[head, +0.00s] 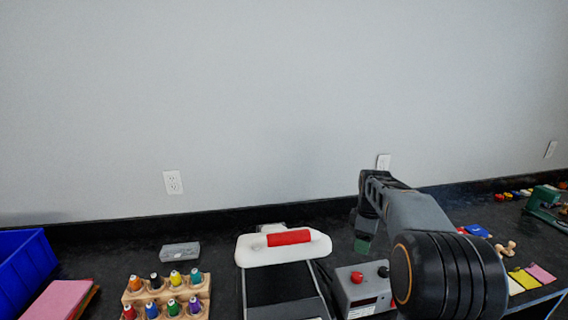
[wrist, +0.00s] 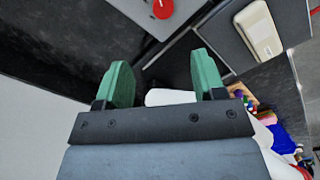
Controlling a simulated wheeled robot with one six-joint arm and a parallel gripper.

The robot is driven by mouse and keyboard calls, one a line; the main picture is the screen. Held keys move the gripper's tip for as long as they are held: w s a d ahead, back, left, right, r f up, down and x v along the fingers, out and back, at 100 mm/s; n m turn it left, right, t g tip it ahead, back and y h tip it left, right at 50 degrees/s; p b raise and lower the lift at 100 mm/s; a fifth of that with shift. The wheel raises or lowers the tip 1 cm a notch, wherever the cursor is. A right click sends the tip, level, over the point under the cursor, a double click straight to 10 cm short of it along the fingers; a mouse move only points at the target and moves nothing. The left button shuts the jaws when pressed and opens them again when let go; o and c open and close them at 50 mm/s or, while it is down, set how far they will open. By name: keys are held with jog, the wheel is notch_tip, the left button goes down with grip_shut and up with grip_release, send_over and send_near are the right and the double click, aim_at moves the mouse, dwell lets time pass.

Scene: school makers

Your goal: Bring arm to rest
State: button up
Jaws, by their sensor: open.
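My arm reaches over the black counter at the right of the head view, and my gripper (head: 365,235) hangs there, partly hidden by its own links. In the wrist view my gripper (wrist: 163,80) has its two green fingers spread wide. Nothing is held between the fingers. A white piece (wrist: 170,97) shows beyond the gap, and I cannot tell how far off it is.
A white-topped machine with a red handle (head: 289,237) stands left of my arm. A grey box with red and black knobs (head: 362,290) is just below my gripper. A spool rack (head: 134,296), grey block (head: 180,252) and blue bin (head: 22,270) are farther left.

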jog(key=s+a+m+t, duration=0.2)
jog(key=s+a+m, duration=0.3)
jog(key=s, duration=0.6)
jog(key=s+a+m+t, duration=0.1)
jog(key=s+a+m, duration=0.4)
jog(key=s, duration=0.6)
jog(key=shift+s+a+f+m+t, duration=0.2)
jog(key=shift+a+m+t, duration=0.15)
jog(key=shift+m, duration=0.45)
jog(key=shift+c, duration=0.4)
